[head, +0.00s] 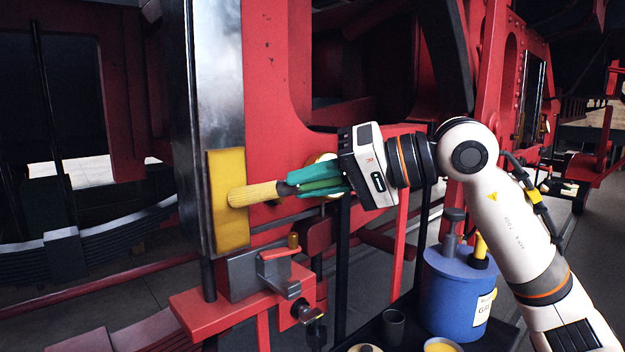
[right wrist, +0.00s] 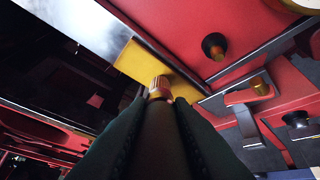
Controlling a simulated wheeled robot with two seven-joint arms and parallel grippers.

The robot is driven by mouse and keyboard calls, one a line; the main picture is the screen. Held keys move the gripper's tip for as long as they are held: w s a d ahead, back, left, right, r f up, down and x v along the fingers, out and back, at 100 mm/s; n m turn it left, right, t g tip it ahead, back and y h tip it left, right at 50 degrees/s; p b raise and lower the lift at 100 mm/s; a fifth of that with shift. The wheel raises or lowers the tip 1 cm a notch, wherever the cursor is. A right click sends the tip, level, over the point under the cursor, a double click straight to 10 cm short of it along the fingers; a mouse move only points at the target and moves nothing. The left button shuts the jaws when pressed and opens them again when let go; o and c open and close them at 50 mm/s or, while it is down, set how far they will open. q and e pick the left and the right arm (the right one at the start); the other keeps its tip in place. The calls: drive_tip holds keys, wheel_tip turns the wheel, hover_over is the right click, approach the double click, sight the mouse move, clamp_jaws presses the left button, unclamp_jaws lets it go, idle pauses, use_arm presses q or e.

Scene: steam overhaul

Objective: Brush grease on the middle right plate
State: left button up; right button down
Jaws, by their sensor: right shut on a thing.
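My right gripper (head: 291,186) is shut on a brush (head: 258,193) with pale yellow bristles and a dark handle, held level and pointing left. The bristle end overlaps a flat yellow rectangle (head: 227,228) on the lower face of a shiny upright steel plate (head: 221,90). The bristles look to be at its surface, but I cannot tell for sure that they touch. In the right wrist view, the brush (right wrist: 159,88) points at the yellow rectangle (right wrist: 141,64), between my dark fingers. My left gripper is not in view.
A vise-like grey clamp (head: 249,274) with a red handle sits on a red bracket just below the yellow rectangle. A blue grease can (head: 447,300) stands on a dark trolley under my right arm, beside a dark cup (head: 393,326). Red frame (head: 268,70) rises behind the gripper.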

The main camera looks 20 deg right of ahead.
wheel_tip(320, 180, down, 8)
drive_tip(key=b, duration=0.7)
drive_tip(key=shift+f, duration=0.2)
idle(0.3)
drive_tip(key=s+d+b, duration=0.2)
drive_tip(key=s+b, duration=0.1)
drive_tip(key=s, duration=0.2)
drive_tip(key=shift+s, duration=0.35)
